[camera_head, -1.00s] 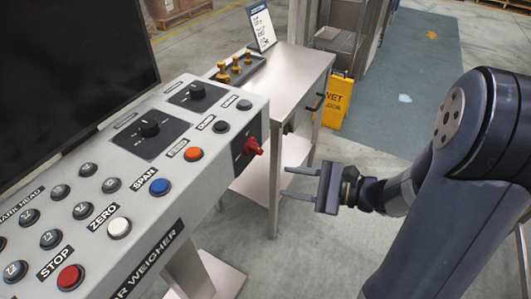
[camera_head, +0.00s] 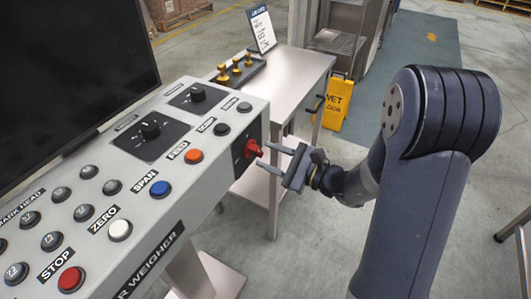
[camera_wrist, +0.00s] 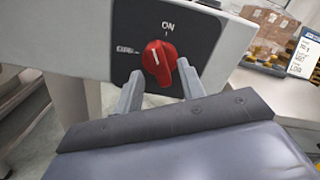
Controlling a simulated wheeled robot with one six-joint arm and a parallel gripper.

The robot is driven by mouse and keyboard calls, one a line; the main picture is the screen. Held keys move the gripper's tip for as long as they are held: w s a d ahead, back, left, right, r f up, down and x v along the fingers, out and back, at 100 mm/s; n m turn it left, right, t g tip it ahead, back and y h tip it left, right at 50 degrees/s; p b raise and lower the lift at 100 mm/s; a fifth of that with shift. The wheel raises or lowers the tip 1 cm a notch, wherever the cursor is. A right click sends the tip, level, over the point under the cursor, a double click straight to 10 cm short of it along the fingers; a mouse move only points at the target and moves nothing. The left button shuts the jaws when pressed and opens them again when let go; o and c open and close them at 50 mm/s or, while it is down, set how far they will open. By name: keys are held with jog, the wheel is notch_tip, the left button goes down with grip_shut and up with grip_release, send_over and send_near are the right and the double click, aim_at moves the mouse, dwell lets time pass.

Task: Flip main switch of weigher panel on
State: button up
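The main switch is a red rotary knob (camera_head: 252,149) on the dark plate at the right end of the grey weigher panel (camera_head: 228,178). The wrist view shows the knob (camera_wrist: 159,62) close up, with ON printed above it and OFF at its left. Its grip stands roughly upright, tilted a little left at the top; its exact setting is hard to tell. My gripper (camera_head: 264,156) is open, just right of the knob and facing it. In the wrist view, my gripper's fingers (camera_wrist: 160,80) lie either side of the knob's lower part, with visible gaps; contact is not evident.
A black screen (camera_head: 65,75) stands behind the panel's buttons. A metal table (camera_head: 290,82) with a tray of brass weights (camera_head: 236,68) and a sign stands beyond.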

jog(key=shift+x, duration=0.85)
grip_shut()
